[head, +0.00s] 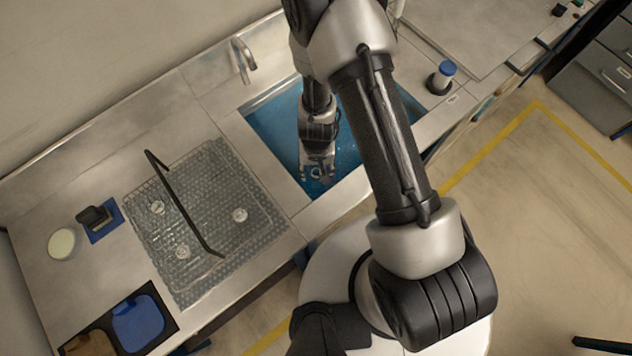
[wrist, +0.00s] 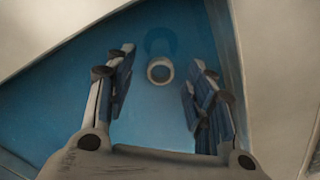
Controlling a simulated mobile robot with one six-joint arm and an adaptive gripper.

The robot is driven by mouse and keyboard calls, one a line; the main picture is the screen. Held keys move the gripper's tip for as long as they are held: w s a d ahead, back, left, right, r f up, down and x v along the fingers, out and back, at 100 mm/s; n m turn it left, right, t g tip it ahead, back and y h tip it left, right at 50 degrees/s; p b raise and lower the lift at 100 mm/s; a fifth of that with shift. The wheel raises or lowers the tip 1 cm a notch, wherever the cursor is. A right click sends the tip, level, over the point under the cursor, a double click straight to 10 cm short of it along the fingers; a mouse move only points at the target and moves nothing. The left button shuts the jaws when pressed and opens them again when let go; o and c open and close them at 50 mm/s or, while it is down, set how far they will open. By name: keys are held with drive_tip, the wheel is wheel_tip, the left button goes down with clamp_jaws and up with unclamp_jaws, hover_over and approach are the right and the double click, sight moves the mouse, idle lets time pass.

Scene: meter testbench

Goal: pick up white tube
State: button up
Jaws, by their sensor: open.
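The white tube (wrist: 160,71) shows in the wrist view as a pale ring with a dark centre, seen end-on against the blue basin (wrist: 60,95). It lies between the lines of my two fingers, with clear space on both sides and no visible contact. My gripper (wrist: 163,64) is open and empty. In the head view my gripper (head: 317,174) points down over the blue sink basin (head: 268,122). There the tube is hidden or too small to tell apart from the fingers. Its height below the fingertips is unclear.
The basin's metal rim surrounds my gripper, and a faucet (head: 243,62) stands behind it. A clear textured tray with a black handle (head: 180,205) and a blue bin (head: 139,322) are on the left.

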sight(316, 180)
wheel_tip(316, 180, down, 10)
drive_tip(key=b, duration=0.8)
drive_tip(key=shift+w+a+r, duration=0.1)
drive_tip(key=shift+w+r, duration=0.05)
drive_tip(key=shift+r, duration=0.2)
clamp_jaws()
